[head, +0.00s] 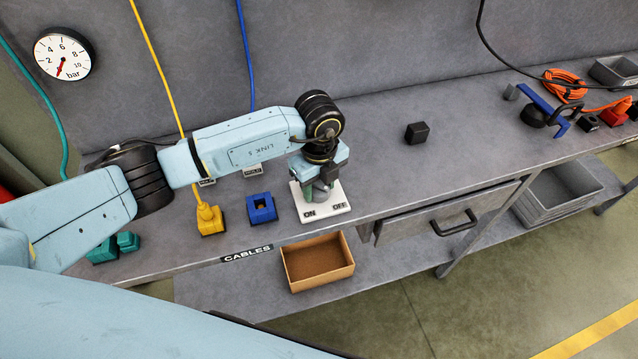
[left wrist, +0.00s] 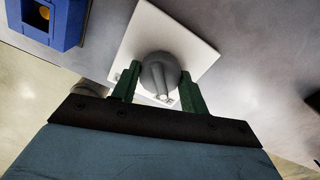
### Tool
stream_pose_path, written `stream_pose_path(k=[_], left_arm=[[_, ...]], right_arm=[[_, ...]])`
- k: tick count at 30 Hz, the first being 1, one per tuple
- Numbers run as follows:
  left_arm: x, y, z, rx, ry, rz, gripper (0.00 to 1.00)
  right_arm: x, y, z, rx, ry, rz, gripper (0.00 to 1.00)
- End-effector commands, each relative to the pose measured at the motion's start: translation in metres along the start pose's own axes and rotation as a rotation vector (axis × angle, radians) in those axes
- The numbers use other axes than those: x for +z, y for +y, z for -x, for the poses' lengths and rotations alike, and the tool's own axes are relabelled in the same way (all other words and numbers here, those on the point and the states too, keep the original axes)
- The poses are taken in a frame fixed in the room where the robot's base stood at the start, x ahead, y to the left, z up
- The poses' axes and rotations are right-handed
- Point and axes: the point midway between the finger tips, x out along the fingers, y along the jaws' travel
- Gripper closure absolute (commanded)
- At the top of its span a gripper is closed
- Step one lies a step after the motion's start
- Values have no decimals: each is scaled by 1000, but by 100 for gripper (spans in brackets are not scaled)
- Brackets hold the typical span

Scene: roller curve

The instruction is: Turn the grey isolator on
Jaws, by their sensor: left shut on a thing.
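The grey isolator knob (left wrist: 160,75) stands on a white plate (head: 338,209) marked ON at its left and OFF at its right, near the bench's front edge. In the left wrist view the white plate (left wrist: 150,32) lies behind the knob, and a pale line on the knob points down toward the gripper. My left gripper (left wrist: 158,88) reaches down over the plate, its green fingers on both sides of the knob and shut on it. In the head view the gripper (head: 318,191) hides most of the knob. My right gripper is not in view.
A blue socket block (head: 262,208) and a yellow connector (head: 210,220) stand left of the plate. A cardboard box (head: 317,262) lies below the front edge. A black block (head: 417,132) stands farther back.

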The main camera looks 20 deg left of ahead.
Motion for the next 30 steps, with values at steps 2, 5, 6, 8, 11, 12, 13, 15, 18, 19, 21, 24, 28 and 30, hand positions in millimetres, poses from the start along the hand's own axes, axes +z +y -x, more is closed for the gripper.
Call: stream_pose_path(k=[2, 5, 6, 8, 11, 12, 13, 15, 18, 19, 21, 24, 28, 30], left_arm=[[0, 0, 0, -1, -1, -26, 79], [0, 0, 0, -1, -2, -74, 79], [0, 0, 0, -1, -1, -99, 79], [0, 0, 0, -1, -1, -141, 79], [1, 0, 0, -1, -2, -224, 79], [1, 0, 0, -1, -2, -260, 79], [1, 0, 0, -1, -2, -287, 79], [1, 0, -1, -1, -3, -354, 79], [1, 0, 0, -1, -2, -450, 79], [1, 0, 0, -1, -2, -479, 79], [1, 0, -1, -1, -2, -546, 79], [1, 0, -1, -1, -3, -640, 79], [1, 0, -1, -1, -3, -764, 79], [1, 0, -1, -1, -3, -830, 79]], right_arm=[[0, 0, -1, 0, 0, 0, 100], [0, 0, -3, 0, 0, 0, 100], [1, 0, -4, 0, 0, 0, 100], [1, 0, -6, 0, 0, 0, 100], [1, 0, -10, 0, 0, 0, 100], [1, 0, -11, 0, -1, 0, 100], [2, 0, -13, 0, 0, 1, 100], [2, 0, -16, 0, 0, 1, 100], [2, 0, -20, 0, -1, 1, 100], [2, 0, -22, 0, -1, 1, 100], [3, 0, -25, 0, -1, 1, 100], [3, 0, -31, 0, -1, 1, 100], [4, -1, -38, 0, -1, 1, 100], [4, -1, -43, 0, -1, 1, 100]])
